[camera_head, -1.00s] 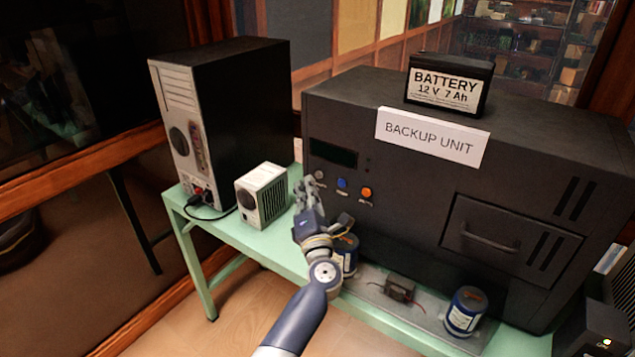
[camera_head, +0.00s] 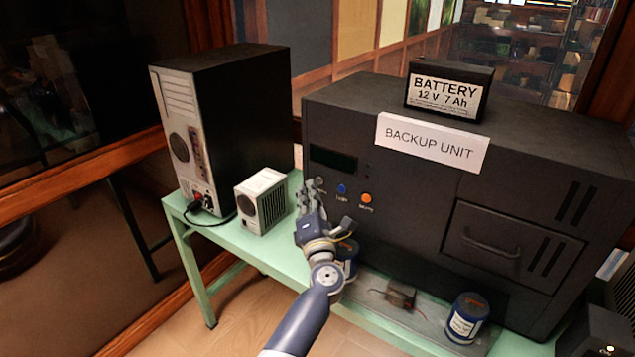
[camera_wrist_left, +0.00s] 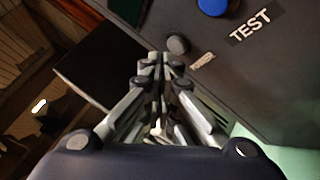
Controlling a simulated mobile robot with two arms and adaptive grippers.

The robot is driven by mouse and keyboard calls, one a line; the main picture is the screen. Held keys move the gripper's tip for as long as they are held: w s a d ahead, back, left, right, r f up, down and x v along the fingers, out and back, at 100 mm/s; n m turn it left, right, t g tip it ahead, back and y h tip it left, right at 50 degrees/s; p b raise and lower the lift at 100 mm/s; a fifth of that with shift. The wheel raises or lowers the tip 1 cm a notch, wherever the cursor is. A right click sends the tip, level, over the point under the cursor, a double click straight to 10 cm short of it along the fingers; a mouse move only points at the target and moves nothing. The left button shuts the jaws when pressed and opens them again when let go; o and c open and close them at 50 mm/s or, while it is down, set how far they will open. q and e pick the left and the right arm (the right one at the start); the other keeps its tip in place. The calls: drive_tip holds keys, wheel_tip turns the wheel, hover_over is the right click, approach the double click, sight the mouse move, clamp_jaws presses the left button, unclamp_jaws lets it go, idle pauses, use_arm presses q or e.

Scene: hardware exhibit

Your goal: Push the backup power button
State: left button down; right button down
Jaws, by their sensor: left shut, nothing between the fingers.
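The dark backup unit (camera_head: 405,225) stands on the green table with a row of round buttons on its front. The grey button (camera_head: 320,181) is leftmost, then the blue button (camera_head: 342,188), then the orange button (camera_head: 366,198). The blue button (camera_wrist_left: 213,6) there is labelled TEST. My left gripper (camera_head: 312,190) is shut and empty, close below and left of the grey button; contact cannot be told. It fills the middle of the wrist view (camera_wrist_left: 163,62). My right gripper is not in view.
A small grey box (camera_head: 262,200) and a tall black computer case (camera_head: 225,110) stand left of the gripper. Blue cans (camera_head: 467,317) stand low in front of the unit, one partly behind my wrist. A battery (camera_head: 449,88) rests on top of the unit.

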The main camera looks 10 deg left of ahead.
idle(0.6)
use_arm(q)
drive_tip(key=shift+w+d, duration=0.15)
drive_tip(key=shift+w, duration=0.25)
drive_tip(key=shift+w+b, duration=0.1)
drive_tip(key=shift+b, duration=0.25)
drive_tip(key=shift+s+p, duration=0.4)
drive_tip(key=shift+s, duration=0.15)
drive_tip(key=shift+s+a, duration=0.1)
drive_tip(key=shift+a, duration=0.1)
drive_tip(key=s+p, duration=0.1)
drive_tip(key=s+a+p, duration=0.1)
drive_tip(key=s, duration=0.1)
drive_tip(key=s+a+p, duration=0.1)
drive_tip(key=s, duration=0.1)
drive_tip(key=shift+s, duration=0.25)
